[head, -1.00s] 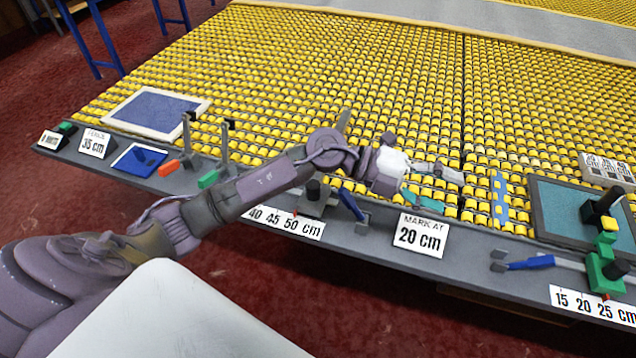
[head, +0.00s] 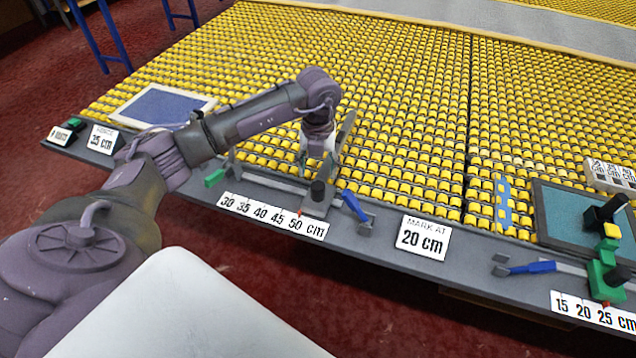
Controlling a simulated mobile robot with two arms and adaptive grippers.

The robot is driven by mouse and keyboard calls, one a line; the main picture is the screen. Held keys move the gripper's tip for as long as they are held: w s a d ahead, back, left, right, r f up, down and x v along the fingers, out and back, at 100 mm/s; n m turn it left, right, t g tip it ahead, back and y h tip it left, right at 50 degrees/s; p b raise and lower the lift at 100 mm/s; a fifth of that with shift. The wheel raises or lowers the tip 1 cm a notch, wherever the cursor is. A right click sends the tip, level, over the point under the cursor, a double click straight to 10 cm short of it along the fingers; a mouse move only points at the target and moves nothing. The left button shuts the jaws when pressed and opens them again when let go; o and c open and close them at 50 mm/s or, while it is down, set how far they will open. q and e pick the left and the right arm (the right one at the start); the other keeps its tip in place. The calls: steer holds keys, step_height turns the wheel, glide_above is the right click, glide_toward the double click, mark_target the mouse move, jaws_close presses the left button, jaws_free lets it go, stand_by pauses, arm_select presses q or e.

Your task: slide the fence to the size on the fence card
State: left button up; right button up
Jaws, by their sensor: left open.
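The fence card (head: 103,138) at the left end of the grey rail reads 35 cm. The fence is a grey carriage with a black knob (head: 318,190) and an upright grey plate (head: 347,128). Its red pointer (head: 300,213) stands near 50 on the white scale (head: 260,213), which runs from 30 to 50 cm. My left gripper (head: 317,166) points down, open and empty, just above and behind the knob. Whether it touches the knob or plate is unclear. My right gripper is out of view.
A blue-handled lever (head: 354,205) sits just right of the fence, and a green block (head: 214,178) left of it. A second card (head: 423,237) reads MARK AT 20 cm. A second slider with a green body (head: 607,275) stands at the right. Yellow rollers (head: 420,120) fill the table behind.

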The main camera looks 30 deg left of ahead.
mark_target(318, 184)
arm_select(q)
step_height(318, 184, down, 7)
steer(key=shift+r+p, duration=0.2)
steer(key=shift+p, duration=0.25)
jaws_close()
